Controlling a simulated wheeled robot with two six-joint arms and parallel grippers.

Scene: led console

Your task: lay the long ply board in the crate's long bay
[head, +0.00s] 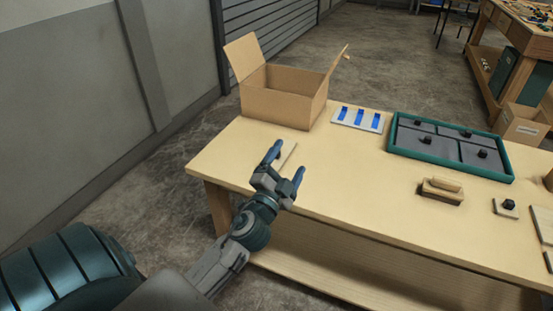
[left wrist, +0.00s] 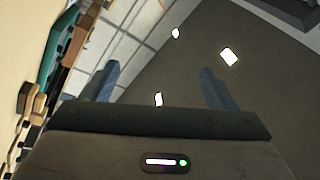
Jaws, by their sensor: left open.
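A thin, pale wooden strip (head: 289,155) lies on the table beside my left gripper; it may be the long ply board, but the gripper partly hides it. The teal-rimmed crate (head: 404,152) sits on the right half of the table. Grey sections and several black knobs show inside it; I cannot tell which bay is the long one. My left gripper (head: 286,166) is open and empty over the table's left front part. In the left wrist view its fingers (left wrist: 158,87) stand apart with nothing between them. My right gripper is not in view.
An open cardboard box (head: 284,105) stands at the table's back left. A white plate with blue strips (head: 358,119) lies between box and crate. A handled wooden block (head: 442,190) and a small black-knobbed piece (head: 506,208) lie in front of the crate. The table's middle is clear.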

